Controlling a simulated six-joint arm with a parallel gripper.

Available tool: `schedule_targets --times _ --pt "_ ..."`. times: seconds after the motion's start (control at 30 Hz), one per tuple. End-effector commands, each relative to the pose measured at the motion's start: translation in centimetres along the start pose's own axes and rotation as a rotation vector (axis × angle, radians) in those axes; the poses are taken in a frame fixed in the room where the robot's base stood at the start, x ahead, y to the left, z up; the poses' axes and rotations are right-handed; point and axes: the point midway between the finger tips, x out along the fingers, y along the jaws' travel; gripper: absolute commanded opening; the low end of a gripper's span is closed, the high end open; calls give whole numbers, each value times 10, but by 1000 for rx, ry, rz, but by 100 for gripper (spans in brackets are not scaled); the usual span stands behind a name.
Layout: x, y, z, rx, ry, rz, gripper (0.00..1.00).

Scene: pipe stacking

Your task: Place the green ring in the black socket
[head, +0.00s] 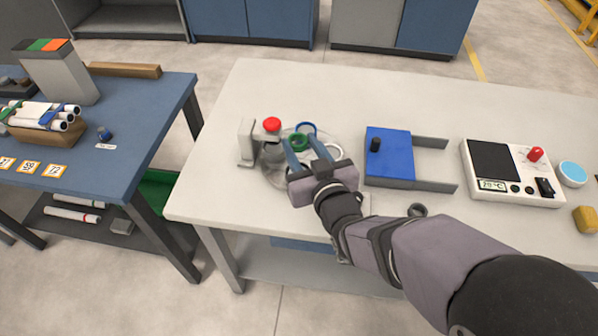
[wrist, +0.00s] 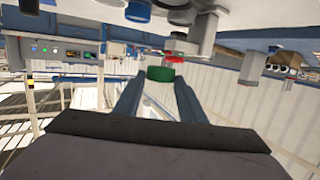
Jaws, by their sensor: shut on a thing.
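The green ring (head: 298,141) is between the fingertips of my gripper (head: 297,146), above the left part of the white table. In the wrist view, which looks upside down, the green ring (wrist: 160,74) sits at the tips of the two blue fingers of my gripper (wrist: 158,82). The gripper is shut on it, and the ring looks clear of the table. I cannot clearly identify the black socket. A dark grey cylindrical piece (head: 271,154) stands just left of the fingers, and a small dark ring (head: 417,209) lies right of my forearm; either could be it.
A red button (head: 271,124) and a pale upright block (head: 246,142) stand left.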

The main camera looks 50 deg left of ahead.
Motion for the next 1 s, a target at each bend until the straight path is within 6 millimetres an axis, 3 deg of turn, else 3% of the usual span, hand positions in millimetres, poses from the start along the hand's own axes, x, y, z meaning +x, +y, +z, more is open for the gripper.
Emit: schedule_targets --times 0.33,0.67,1.0 --pt "9 0 47 0 -6 -1 16" --pt "11 0 57 0 -3 -1 16" --pt "18 0 91 0 -4 -1 16"
